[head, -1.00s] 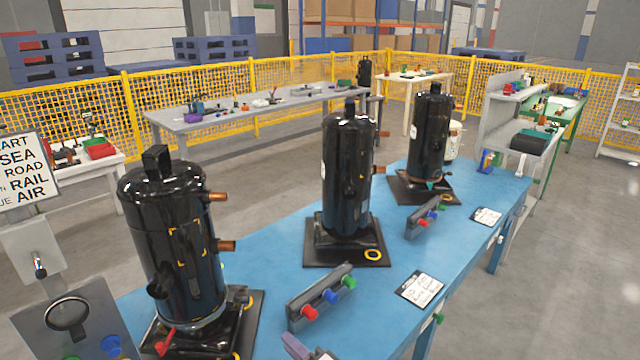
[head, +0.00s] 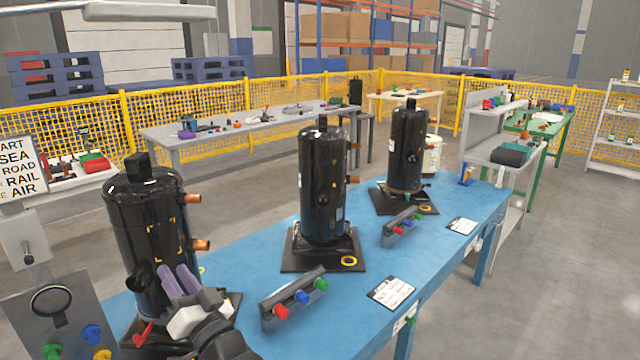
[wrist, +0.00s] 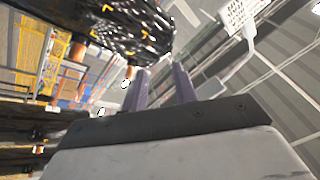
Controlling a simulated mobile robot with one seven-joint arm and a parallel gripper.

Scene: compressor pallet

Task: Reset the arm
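My gripper (head: 178,281) is in front of the nearest black compressor (head: 135,225), low on its right side in the head view. Its two purple fingers are apart with nothing between them. The wrist view also shows the spread fingers (wrist: 160,88), with a compressor's black shell (wrist: 135,28) above them. I cannot tell whether the fingers touch the shell. The middle compressor (head: 322,190) and the far compressor (head: 406,150) stand upright on black base plates along the blue table (head: 235,255). My gripper and wrist hide part of the nearest compressor's base.
Valve blocks with coloured knobs (head: 293,297) (head: 402,228) and white-label cards (head: 391,291) (head: 461,226) lie on the table. A sign (head: 18,165) and a panel with coloured knobs (head: 62,325) stand at left. A yellow fence (head: 230,100) runs behind.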

